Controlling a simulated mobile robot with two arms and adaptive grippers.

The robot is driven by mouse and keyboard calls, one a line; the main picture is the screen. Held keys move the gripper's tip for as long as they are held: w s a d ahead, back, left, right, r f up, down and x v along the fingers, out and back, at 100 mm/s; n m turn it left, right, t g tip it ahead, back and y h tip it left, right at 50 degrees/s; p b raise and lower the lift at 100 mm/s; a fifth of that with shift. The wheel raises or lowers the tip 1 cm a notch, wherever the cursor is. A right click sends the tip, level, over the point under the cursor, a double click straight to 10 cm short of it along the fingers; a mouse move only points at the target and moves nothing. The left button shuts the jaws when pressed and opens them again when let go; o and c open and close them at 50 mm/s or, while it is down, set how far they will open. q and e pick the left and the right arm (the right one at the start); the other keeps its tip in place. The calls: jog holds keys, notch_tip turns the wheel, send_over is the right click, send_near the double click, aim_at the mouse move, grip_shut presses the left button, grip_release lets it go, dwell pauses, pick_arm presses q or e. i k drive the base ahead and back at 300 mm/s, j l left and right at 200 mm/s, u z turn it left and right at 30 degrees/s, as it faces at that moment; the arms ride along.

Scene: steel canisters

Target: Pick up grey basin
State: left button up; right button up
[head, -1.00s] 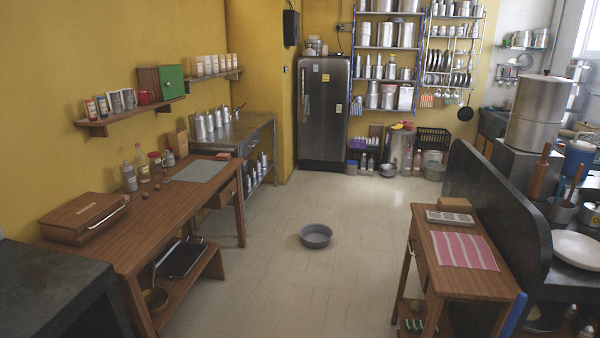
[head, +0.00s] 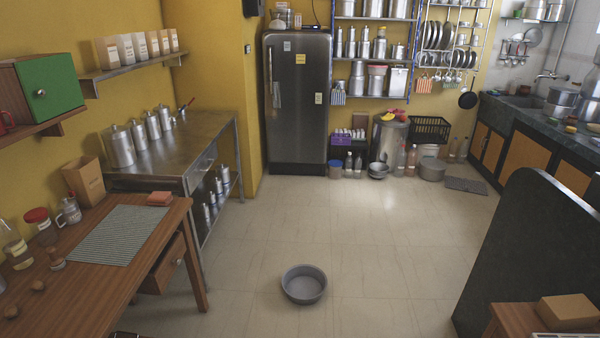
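The grey basin (head: 304,285) is a round, shallow, open bowl. It sits upright on the tiled floor in the lower middle of the head view, and it looks empty. Nothing touches it. Neither of my grippers shows in the head view.
A wooden table (head: 150,243) stands to the left, with a steel table (head: 190,145) behind it. A dark partition (head: 530,250) and a wooden table with a box (head: 567,311) are at the right. The fridge (head: 297,100) stands at the back. The floor (head: 350,235) around the basin is clear.

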aim_at(304, 284)
jog(key=i+l+z, duration=0.15)
jog(key=i+z, duration=0.15)
jog(key=i, duration=0.25)
jog(key=i+z, duration=0.35)
jog(key=i, duration=0.2)
jog(key=i+j+z, duration=0.3)
jog(key=i, duration=0.3)
jog(key=i+j+z, duration=0.15)
jog(key=i+z, duration=0.15)
jog(key=i, duration=0.25)
jog(key=i+l+z, duration=0.1)
jog(key=i, duration=0.55)
jog(key=i+l+z, duration=0.1)
jog(key=i+l, duration=0.15)
jog(key=i, duration=0.4)
